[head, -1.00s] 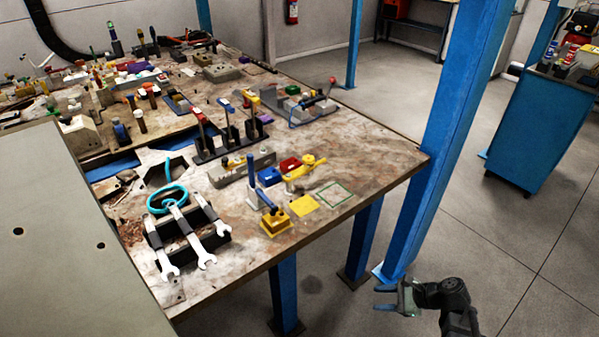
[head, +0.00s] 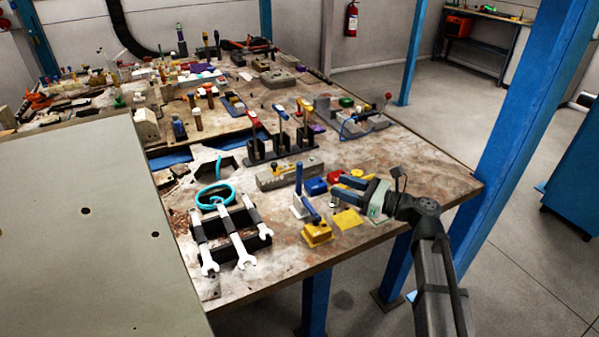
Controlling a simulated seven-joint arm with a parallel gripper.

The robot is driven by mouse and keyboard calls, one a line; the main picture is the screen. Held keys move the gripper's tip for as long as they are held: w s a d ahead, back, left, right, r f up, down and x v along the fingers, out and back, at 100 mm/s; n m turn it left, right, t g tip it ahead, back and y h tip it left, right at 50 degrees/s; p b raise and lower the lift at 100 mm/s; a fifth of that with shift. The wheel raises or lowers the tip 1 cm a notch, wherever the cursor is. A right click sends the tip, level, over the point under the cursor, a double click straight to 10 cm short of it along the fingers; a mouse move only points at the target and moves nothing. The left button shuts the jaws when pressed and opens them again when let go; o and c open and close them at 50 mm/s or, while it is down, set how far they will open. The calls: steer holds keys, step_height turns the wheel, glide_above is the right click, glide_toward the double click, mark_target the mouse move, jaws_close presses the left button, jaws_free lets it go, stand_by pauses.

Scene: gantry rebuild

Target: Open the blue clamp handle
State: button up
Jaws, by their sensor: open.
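Several clamps stand on the workbench. An upright blue clamp handle (head: 298,178) rises from a pale base near the front edge. A darker blue lever (head: 311,211) leans over a yellow block (head: 317,234) beside it. Farther back, a black rack of toggle clamps (head: 268,153) has a blue-topped handle (head: 281,111) in its middle. I cannot tell which the task names. My gripper (head: 337,185) has blue fingers, open and pointing left, above the bench right of the upright blue handle, apart from it. It hides part of the bench behind it.
A black holder with white wrenches (head: 239,243) and a cyan ring (head: 215,195) lie left of the clamps. A yellow square (head: 347,219) lies near the front edge. A blue post (head: 515,140) stands by the bench's right corner. The bench's right side (head: 430,175) is mostly clear.

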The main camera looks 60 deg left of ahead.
mark_target(299, 177)
steer(key=x, duration=1.3)
steer(key=shift+s+a, duration=0.2)
jaws_close()
